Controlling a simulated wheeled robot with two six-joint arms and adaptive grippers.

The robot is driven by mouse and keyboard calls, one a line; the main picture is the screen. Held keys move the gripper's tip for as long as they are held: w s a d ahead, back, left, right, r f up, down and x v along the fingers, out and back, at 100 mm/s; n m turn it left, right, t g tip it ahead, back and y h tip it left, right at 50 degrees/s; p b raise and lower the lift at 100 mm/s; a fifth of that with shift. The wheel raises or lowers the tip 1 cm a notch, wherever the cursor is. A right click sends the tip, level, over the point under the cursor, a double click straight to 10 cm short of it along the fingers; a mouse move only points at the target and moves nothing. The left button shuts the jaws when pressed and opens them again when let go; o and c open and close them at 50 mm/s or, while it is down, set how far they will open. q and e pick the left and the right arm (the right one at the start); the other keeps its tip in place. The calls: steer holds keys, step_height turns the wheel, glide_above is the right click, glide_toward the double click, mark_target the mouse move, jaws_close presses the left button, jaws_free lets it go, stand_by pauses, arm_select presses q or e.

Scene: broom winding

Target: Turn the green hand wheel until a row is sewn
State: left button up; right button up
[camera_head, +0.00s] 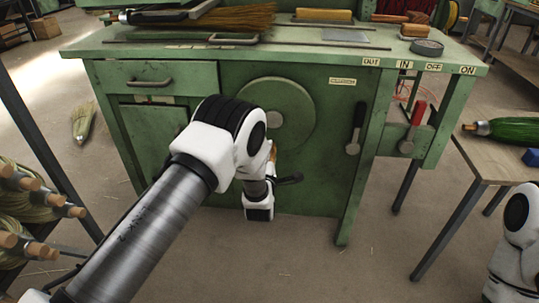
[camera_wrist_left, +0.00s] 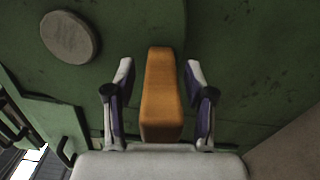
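The green hand wheel (camera_head: 296,99) is a round disc on the front of the green machine, with a pale hub (camera_head: 273,119). My left arm covers its lower left part. In the left wrist view, the hub (camera_wrist_left: 69,36) is at upper left. The wheel's orange-brown wooden handle (camera_wrist_left: 162,92) stands between the fingers of my left gripper (camera_wrist_left: 160,75). The fingers are apart, one on each side of the handle, with gaps showing. In the head view, only a sliver of the handle (camera_head: 272,151) shows beside my arm. My right gripper is out of view.
A black lever (camera_head: 355,128) and a red-handled lever (camera_head: 413,127) sit right of the wheel. Brooms and tools lie on the machine top (camera_head: 290,52). A wooden table (camera_head: 507,160) with a green broom stands at right. Broom bundles (camera_head: 35,205) are at left.

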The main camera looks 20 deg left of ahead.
arm_select(q)
steer(key=shift+s, duration=0.1)
steer(key=v, duration=1.1)
steer(key=shift+s, duration=0.4)
